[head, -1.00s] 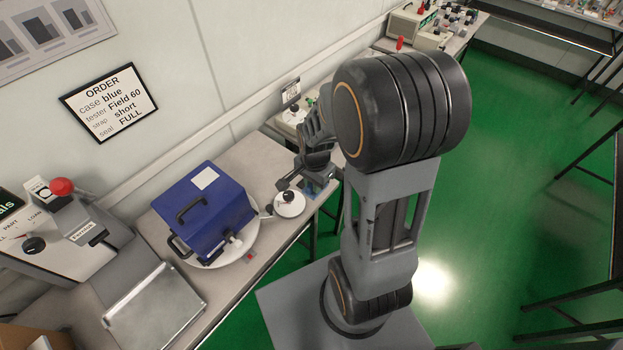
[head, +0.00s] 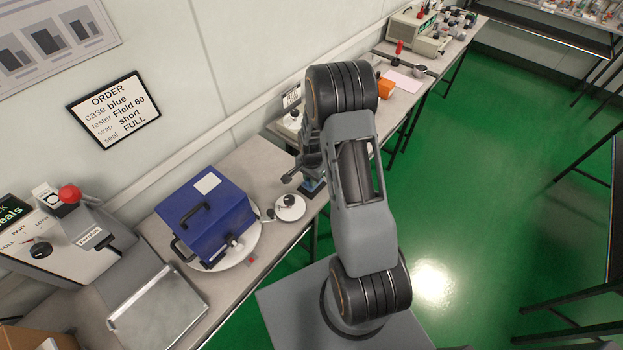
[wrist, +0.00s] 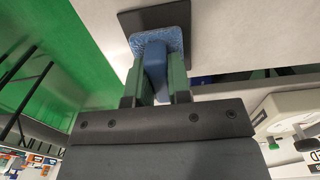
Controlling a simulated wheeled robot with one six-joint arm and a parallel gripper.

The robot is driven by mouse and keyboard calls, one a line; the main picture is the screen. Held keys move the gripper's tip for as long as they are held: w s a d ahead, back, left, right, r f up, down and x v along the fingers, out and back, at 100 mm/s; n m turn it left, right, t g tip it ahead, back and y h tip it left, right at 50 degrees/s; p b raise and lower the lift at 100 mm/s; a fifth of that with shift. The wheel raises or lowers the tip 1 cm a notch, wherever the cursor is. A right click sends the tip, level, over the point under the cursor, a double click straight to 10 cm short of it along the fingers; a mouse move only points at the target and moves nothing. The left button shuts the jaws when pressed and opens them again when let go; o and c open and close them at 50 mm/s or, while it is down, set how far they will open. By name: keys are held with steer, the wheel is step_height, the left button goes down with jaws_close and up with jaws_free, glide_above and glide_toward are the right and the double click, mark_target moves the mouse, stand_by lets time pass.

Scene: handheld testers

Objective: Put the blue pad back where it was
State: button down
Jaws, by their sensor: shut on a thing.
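The blue pad (wrist: 158,48) shows in the wrist view, a textured light-blue pad with a darker blue grip block. My gripper (wrist: 157,84) is shut on the grip block. The pad is over a dark flat plate (wrist: 128,20) at the bench edge; I cannot tell whether it touches the plate. In the head view my gripper (head: 312,186) is low at the bench's right end, and the pad is mostly hidden there by my arm.
A blue case (head: 205,222) stands on a round white turntable (head: 250,247), with a small white round lidded item (head: 290,208) beside it. A metal tray (head: 155,305) and a seal machine (head: 55,225) are at left. Another bench (head: 425,85) carries several items.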

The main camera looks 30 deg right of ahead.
steer(key=shift+f, duration=0.6)
steer(key=shift+f, duration=0.1)
steer(key=shift+f, duration=0.15)
steer(key=c, duration=1.1)
jaws_free()
steer(key=shift+o, duration=0.2)
